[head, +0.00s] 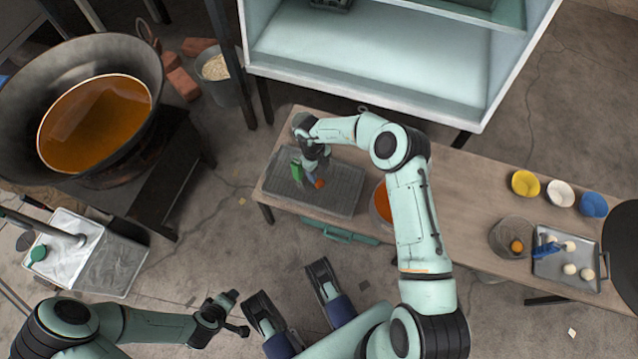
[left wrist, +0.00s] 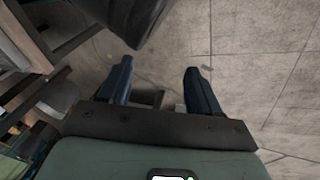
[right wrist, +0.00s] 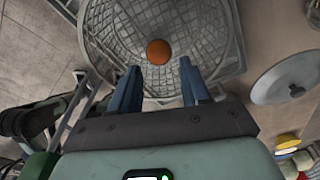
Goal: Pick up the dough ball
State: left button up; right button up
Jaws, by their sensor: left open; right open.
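An orange-brown dough ball (right wrist: 159,51) lies on a wire-mesh surface (right wrist: 112,22) in the right wrist view. My right gripper (head: 312,180) is over this tray, close to the ball. In the right wrist view its two blue fingers (right wrist: 158,77) are apart, with the ball just beyond the gap between their tips. My left gripper (head: 240,313) is away from the table at lower left. Its fingers (left wrist: 158,72) are open and empty above the floor.
White balls (head: 570,269) lie on a tray (head: 590,284) at the table's right. Another orange ball (head: 517,246) sits in a round basket (head: 505,228). An orange-filled bowl (head: 382,203) is partly hidden by my right arm. A large wok (head: 140,65) stands at left.

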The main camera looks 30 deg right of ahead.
aim_at(320, 181)
jog(key=f, duration=0.1)
jog(key=f+b, duration=0.1)
jog(key=f, duration=0.1)
jog(key=s+f, duration=0.1)
jog(key=f, duration=0.1)
jog(key=shift+f+b, duration=0.15)
jog(key=shift+b, duration=0.15)
jog(key=c, duration=0.4)
pick_arm(q)
jog(key=shift+g, duration=0.5)
jog(key=s+f, duration=0.3)
jog(key=shift+s+a, duration=0.1)
jog(key=shift+a, duration=0.15)
pick_arm(e)
jog(key=shift+r, duration=0.2)
